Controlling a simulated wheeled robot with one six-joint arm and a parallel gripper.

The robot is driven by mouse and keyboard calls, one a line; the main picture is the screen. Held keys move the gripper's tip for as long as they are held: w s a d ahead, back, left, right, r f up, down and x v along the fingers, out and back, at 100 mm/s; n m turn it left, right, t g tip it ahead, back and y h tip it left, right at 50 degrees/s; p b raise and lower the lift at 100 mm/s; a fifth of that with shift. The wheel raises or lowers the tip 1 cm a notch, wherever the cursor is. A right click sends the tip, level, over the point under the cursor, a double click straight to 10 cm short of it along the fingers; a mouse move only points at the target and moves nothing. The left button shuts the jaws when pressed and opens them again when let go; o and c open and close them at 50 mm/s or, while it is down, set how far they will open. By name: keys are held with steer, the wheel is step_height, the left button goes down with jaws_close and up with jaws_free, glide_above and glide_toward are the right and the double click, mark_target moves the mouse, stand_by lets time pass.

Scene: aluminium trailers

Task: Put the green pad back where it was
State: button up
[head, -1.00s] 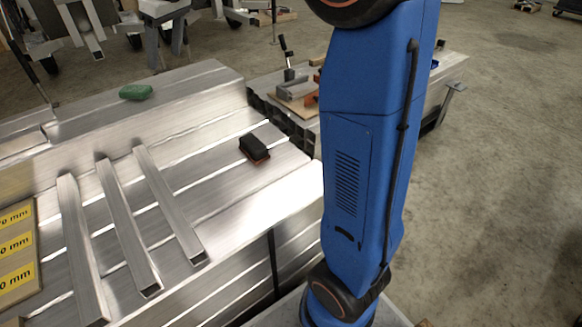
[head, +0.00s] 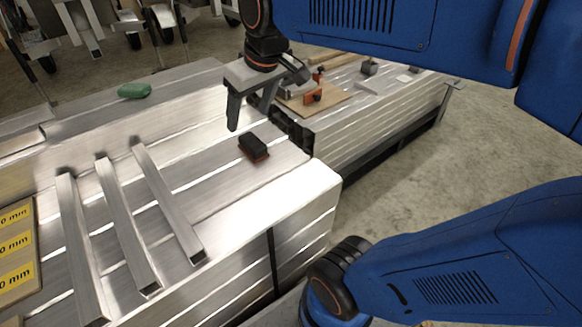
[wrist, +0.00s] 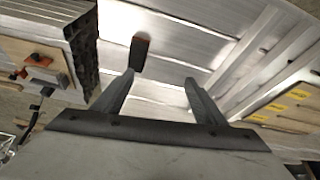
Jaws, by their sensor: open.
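The green pad (head: 134,91) lies on the far part of the stacked aluminium profiles (head: 100,118), towards the left in the head view. It is not seen in the wrist view. My gripper (head: 250,118) is open and empty, above the stack near its right end, to the right of the green pad and apart from it. Its two fingers (wrist: 160,98) show spread in the wrist view. A dark block with a reddish-brown underside (head: 254,147) lies on the stack just below and in front of my gripper; it also shows in the wrist view (wrist: 140,52).
Several loose square tubes (head: 128,225) lie on the left of the stack. A board with yellow millimetre labels (head: 17,250) is at the left edge. A second stack (head: 375,115) behind right carries a wooden board with orange clamps (head: 314,98).

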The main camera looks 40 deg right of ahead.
steer(key=s+d+f+m, duration=0.2)
steer(key=s+f, duration=0.7)
steer(key=s, duration=0.3)
steer(key=shift+s+d+f+h, duration=0.15)
steer(key=shift+d+f+h, duration=0.15)
steer(key=shift+h, duration=0.1)
steer(key=shift+r, duration=0.1)
stand_by(0.4)
